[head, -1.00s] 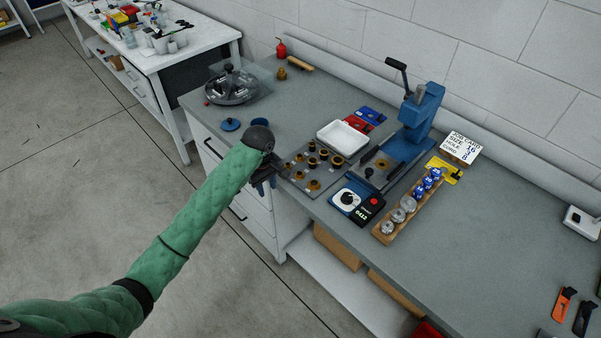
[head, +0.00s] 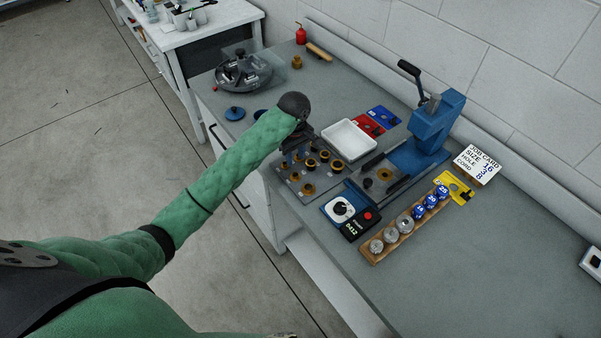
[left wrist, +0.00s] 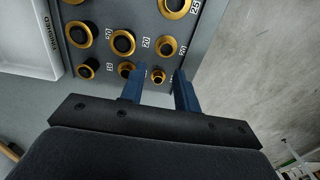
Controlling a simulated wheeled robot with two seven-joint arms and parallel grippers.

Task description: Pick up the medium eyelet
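A grey plate (head: 322,185) holds several gold-rimmed eyelets in rows by size. In the left wrist view the plate (left wrist: 190,63) bears labels such as 25 and 20. The larger eyelets (left wrist: 123,42) lie farther from my fingers and the smallest (left wrist: 158,76) are nearest. I cannot tell for sure which one is the medium eyelet. My left gripper (left wrist: 158,88) is open, with its two blue fingers apart and pointing at the plate. One small eyelet shows in line with the gap, just past the fingertips. In the head view my left gripper (head: 291,152) is over the plate's left edge.
A white tray (head: 349,150) stands behind the plate. A blue press (head: 436,125) is right of it. A dial box (head: 341,210) and a wooden rack (head: 372,258) of dies stand in front. A job card (head: 478,165) reads size 16.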

